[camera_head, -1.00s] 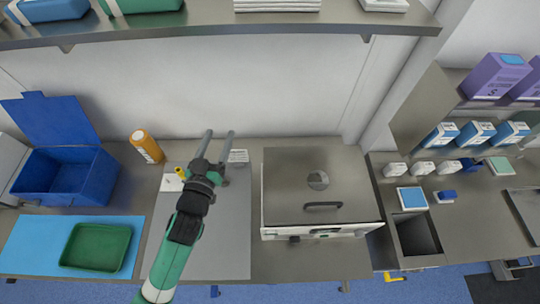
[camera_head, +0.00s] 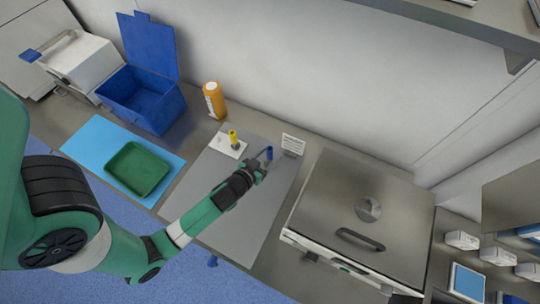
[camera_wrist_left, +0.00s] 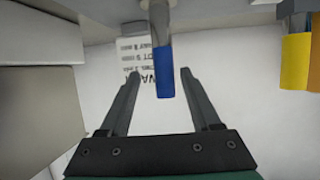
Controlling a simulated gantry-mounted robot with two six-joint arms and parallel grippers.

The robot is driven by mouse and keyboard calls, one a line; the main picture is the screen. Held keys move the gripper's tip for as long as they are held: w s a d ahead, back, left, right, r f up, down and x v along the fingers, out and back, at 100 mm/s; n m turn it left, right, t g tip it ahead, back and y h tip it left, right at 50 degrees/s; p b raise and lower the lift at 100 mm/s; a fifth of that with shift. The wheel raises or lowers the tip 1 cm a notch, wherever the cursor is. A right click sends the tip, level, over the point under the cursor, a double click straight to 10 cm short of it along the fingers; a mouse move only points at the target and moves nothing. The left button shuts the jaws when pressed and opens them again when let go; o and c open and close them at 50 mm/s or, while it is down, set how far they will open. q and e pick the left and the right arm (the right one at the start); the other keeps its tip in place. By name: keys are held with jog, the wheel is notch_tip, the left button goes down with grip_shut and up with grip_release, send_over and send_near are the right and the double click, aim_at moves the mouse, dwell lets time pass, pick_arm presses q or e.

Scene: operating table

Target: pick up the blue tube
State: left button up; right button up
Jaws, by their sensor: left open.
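The blue tube (camera_head: 269,153) stands near the back edge of the grey mat (camera_head: 228,190), right at the tip of my left gripper (camera_head: 261,160). In the left wrist view the blue tube (camera_wrist_left: 165,80) shows between the two spread fingers of my left gripper (camera_wrist_left: 158,75). The left gripper is open, and I see no finger clearly pressing on the tube. A yellow tube (camera_head: 233,137) stands on a white card to the left. My right gripper is out of view.
A small printed white card (camera_head: 293,144) stands just right of the tube. An orange bottle (camera_head: 213,100), blue box (camera_head: 181,101) and green tray (camera_head: 116,163) lie left. A metal-lidded device (camera_head: 330,195) stands right. The mat's front part is clear.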

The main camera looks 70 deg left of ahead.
pick_arm(q)
jog(key=x, duration=0.5)
jog(key=shift+a, duration=0.3)
jog(key=shift+s, duration=0.15)
grip_shut()
